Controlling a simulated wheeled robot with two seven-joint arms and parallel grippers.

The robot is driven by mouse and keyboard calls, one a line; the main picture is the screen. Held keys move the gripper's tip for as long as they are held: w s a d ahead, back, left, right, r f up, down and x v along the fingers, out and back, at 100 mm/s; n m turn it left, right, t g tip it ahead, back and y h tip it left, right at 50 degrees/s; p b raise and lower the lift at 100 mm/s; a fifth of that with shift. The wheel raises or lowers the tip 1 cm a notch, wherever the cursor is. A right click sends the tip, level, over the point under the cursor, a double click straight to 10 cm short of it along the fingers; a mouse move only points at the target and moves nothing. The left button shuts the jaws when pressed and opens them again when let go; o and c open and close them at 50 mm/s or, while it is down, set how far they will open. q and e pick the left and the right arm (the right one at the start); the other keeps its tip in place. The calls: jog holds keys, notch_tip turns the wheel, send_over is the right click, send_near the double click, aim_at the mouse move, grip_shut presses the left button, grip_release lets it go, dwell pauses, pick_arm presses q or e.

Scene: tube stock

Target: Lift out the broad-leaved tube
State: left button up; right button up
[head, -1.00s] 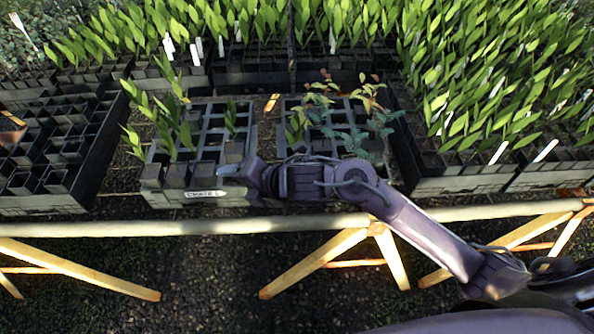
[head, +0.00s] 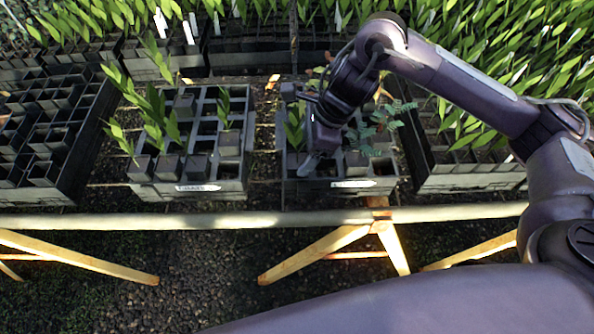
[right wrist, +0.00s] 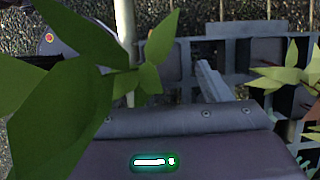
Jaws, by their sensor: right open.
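A broad-leaved green plant (head: 295,130) stands at the left side of the right-hand crate (head: 345,186). Large green leaves (right wrist: 75,75), apparently of such a plant, fill the left of the right wrist view, close to the camera. My right gripper (head: 311,158) is open over the front left of this crate, just right of and beside the broad-leaved plant. One finger (right wrist: 212,82) shows in the right wrist view; the other is hidden, apparently behind the leaves. The plant's tube is largely hidden. My left gripper is not in view.
Blue-green feathery plants (head: 385,125) stand right of my gripper in the same crate. A left crate (head: 190,190) holds more leafy tubes and empty cells. Dense green stock lies behind and right. A pale rail (head: 150,221) runs along the front.

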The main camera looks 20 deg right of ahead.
aim_at(298, 159)
jog(key=x, duration=0.4)
jog(key=shift+w+a+f, duration=0.1)
jog(key=shift+w+f, duration=0.05)
jog(key=shift+f, duration=0.15)
jog(key=c, duration=1.5)
